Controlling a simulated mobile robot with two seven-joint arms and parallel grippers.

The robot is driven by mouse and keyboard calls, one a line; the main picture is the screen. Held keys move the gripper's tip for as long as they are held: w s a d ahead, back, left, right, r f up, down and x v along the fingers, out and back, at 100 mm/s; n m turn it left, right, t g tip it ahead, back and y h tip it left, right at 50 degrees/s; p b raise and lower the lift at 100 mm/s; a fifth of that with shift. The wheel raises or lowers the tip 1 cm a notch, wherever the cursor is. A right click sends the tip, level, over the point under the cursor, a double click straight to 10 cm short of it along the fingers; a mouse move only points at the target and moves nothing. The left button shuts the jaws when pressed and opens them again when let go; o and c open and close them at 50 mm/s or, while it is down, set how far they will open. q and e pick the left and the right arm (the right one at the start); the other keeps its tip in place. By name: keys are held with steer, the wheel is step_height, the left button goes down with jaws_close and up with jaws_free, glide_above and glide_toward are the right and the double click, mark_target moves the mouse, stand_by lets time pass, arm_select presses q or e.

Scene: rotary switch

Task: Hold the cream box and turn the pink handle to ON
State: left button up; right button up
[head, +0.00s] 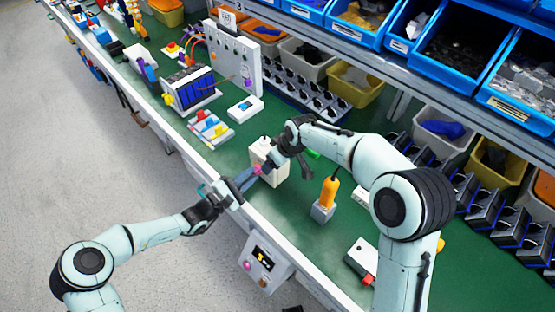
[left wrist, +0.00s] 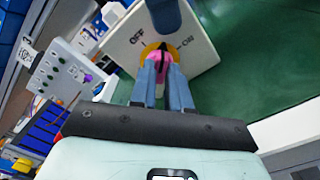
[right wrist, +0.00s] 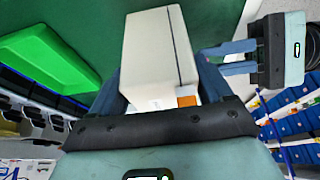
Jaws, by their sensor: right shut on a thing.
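The cream box (head: 262,150) stands near the front edge of the green bench. My right gripper (right wrist: 160,90) is shut on it, one finger on each side. The left wrist view shows the box's front face (left wrist: 205,55) with the labels OFF and ON. The pink handle (left wrist: 158,55) sits there on a yellow disc. My left gripper (left wrist: 162,75) has its fingertips on either side of the handle. A gap shows between the fingers, and I cannot tell whether they press on the handle. The handle's exact direction is partly hidden by the fingers.
A yellow-handled tool in a grey holder (head: 322,212) stands right of the box. A small white device (head: 245,108) and a tray of coloured pieces (head: 210,128) lie left of it. A control box (head: 265,262) hangs at the bench front. Bins line the back.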

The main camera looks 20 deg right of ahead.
arm_select(q)
steer(key=o, duration=0.3)
steer(key=shift+f, duration=0.1)
steer(key=shift+v, duration=2.55)
steer(key=shift+c, duration=0.2)
steer(key=shift+s+a+r+n+y, duration=0.25)
steer(key=shift+s+n+y, duration=0.15)
steer(key=shift+s+y, duration=0.15)
steer(key=shift+w+d+n+t+y, duration=0.25)
steer(key=shift+w+d+y, duration=0.25)
steer(key=shift+d, duration=0.4)
steer(key=shift+w+d+n+t+y, duration=0.15)
steer(key=shift+w+d+t+y, duration=0.15)
steer(key=shift+w+d, duration=0.45)
steer(key=shift+w+d+n+t+y, duration=0.25)
steer(key=shift+w+d+y, duration=0.1)
steer(key=shift+d, duration=0.65)
jaws_close()
